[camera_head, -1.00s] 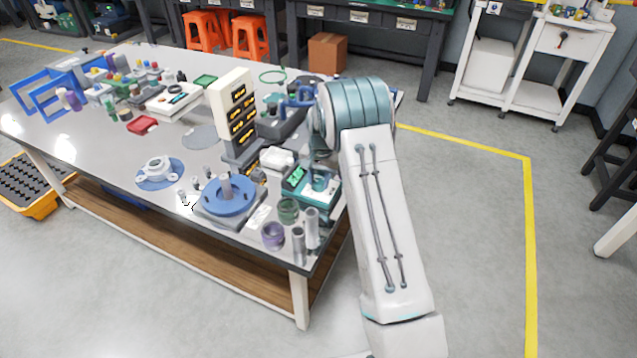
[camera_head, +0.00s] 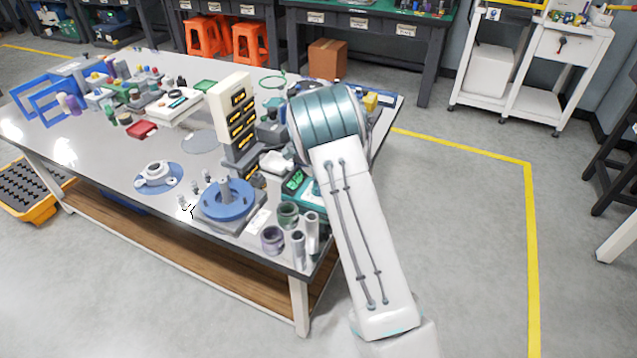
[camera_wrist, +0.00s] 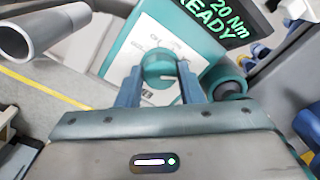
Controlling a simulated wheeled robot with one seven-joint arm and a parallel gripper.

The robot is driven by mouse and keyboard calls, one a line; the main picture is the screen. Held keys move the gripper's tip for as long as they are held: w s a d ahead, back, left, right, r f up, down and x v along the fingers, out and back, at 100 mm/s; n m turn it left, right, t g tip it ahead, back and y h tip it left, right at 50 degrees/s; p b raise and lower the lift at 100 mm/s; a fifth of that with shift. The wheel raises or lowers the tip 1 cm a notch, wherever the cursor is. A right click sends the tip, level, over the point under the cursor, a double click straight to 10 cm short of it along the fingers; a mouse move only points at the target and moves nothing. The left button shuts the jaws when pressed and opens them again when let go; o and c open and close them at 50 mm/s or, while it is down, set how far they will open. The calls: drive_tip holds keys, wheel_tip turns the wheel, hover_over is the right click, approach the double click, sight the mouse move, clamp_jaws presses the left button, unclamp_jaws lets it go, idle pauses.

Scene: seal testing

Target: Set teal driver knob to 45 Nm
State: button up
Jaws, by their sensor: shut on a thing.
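In the wrist view, my gripper (camera_wrist: 160,90) has its two blue-grey fingers shut on the round teal knob (camera_wrist: 158,66). The knob sits on the white dial face of the teal driver unit (camera_wrist: 125,60), with printed marks partly hidden by the fingers. The unit's dark display (camera_wrist: 228,20) reads 20 Nm and READY in green. In the head view, the teal unit (camera_head: 312,199) shows in part at the table's right end. My arm hides the gripper and knob there.
Green (camera_head: 287,213) and purple (camera_head: 272,239) cups and grey tubes (camera_head: 312,233) stand close in front of the unit. A blue round fixture (camera_head: 226,203) is to its left. Floor right of the table is clear.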

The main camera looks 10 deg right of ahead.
drive_tip(key=shift+w+a+r+m+p, duration=0.1)
drive_tip(key=shift+m+p, duration=0.05)
drive_tip(key=shift+m, duration=0.8)
drive_tip(key=shift+r+m+p, duration=0.1)
drive_tip(key=shift+m+p, duration=0.05)
drive_tip(key=shift+m, duration=0.8)
drive_tip(key=o, duration=1)
drive_tip(key=shift+f, duration=0.1)
drive_tip(key=shift+c, duration=0.2)
wheel_tip(320, 180, up, 14)
drive_tip(key=shift+s+b, duration=0.3)
drive_tip(key=shift+a+f, duration=0.1)
